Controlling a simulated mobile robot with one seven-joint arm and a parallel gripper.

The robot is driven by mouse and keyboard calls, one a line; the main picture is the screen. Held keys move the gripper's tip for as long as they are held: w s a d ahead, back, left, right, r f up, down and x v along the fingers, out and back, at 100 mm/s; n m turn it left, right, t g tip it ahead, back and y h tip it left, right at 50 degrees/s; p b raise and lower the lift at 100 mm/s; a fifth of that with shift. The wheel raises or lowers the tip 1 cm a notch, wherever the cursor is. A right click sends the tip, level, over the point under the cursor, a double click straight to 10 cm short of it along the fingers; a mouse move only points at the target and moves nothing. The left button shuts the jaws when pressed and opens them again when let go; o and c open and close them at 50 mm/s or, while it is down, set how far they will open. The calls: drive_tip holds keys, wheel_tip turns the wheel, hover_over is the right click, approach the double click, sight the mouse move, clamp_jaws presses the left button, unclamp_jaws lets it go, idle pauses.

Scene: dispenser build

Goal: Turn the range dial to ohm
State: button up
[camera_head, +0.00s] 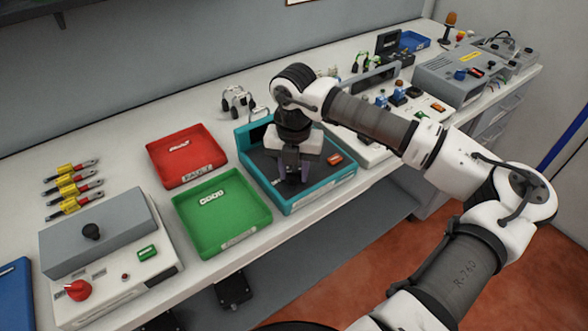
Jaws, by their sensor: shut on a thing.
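My gripper (292,176) points down over the dark face of a teal-framed unit (322,200) in the middle of the bench. Its fingers are closed low at the face, on what appears to be the range dial. The dial is hidden by the fingers, so its pointer and the ohm mark cannot be read. A small orange-red piece (334,158) shows on the unit to the right of my gripper.
A red tray (187,178) and a green tray (225,238) stand left of the unit. A grey tester box (100,232) with a red knob (77,290) is further left. Yellow-and-red tools (72,186) lie behind it. A white panel (366,148) stands close on the right.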

drive_tip(key=shift+f+b, duration=0.15)
drive_tip(key=shift+b, duration=0.15)
drive_tip(key=m+b, duration=0.2)
drive_tip(key=b, duration=0.1)
drive_tip(key=shift+f, duration=0.2)
drive_tip(key=m+b, duration=0.2)
drive_tip(key=b, duration=0.1)
drive_tip(key=shift+m+b, duration=0.4)
drive_tip(key=m+b, duration=0.3)
drive_tip(key=b, duration=0.1)
drive_tip(key=shift+r+m, duration=0.1)
drive_tip(key=shift+m, duration=0.2)
drive_tip(key=shift+r+m+b, duration=0.2)
drive_tip(key=shift+m+b, duration=1.15)
drive_tip(key=shift+m, duration=0.15)
drive_tip(key=shift+r, duration=0.1)
drive_tip(key=o, duration=1)
drive_tip(key=shift+c, duration=0.2)
